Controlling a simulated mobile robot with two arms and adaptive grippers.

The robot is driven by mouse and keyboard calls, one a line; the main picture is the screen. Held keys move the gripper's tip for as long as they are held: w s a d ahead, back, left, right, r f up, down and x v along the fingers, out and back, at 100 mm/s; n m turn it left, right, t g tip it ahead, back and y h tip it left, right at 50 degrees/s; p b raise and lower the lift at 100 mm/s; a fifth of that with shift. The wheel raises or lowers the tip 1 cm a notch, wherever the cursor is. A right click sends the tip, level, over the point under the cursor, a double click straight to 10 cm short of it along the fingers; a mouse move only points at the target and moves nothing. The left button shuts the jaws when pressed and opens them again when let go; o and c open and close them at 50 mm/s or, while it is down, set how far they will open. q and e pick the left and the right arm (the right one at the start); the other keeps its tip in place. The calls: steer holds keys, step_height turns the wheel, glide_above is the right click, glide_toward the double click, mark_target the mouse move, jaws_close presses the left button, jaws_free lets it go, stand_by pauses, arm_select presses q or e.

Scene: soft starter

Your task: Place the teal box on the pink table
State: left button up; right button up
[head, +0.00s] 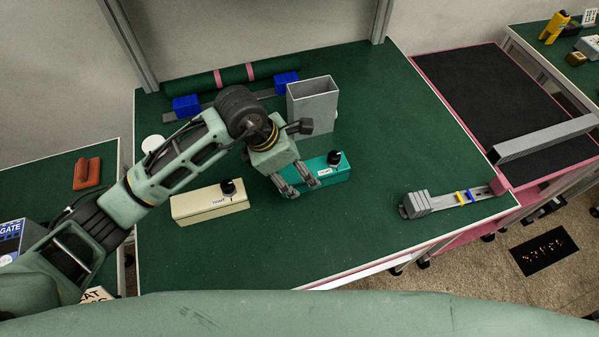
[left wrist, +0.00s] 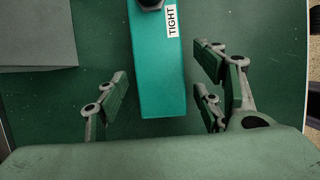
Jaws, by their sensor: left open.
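The teal box (head: 325,175) lies on the green table, with a black knob and a "TIGHT" label on top. My left gripper (head: 302,190) is open above the box's left end in the head view. In the left wrist view the teal box (left wrist: 158,75) runs between the two open fingers of my left gripper (left wrist: 163,82), with gaps at both sides; the knob is partly cut off at the top edge. The pink table (head: 470,90), with pink edges and a dark top, stands to the right of the green table. My right gripper is not in view.
A cream box (head: 210,202) with a knob lies left of the gripper. A grey open bin (head: 313,103) stands behind the teal box. Blue blocks and a green roll lie at the back. A grey slide-like part (head: 440,200) lies front right. A grey bar (head: 545,138) crosses the pink table's front.

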arm_select(q)
steer(key=b+v, duration=0.1)
steer(key=v, duration=0.8)
steer(key=shift+r+b, duration=0.3)
steer(key=shift+a, duration=0.1)
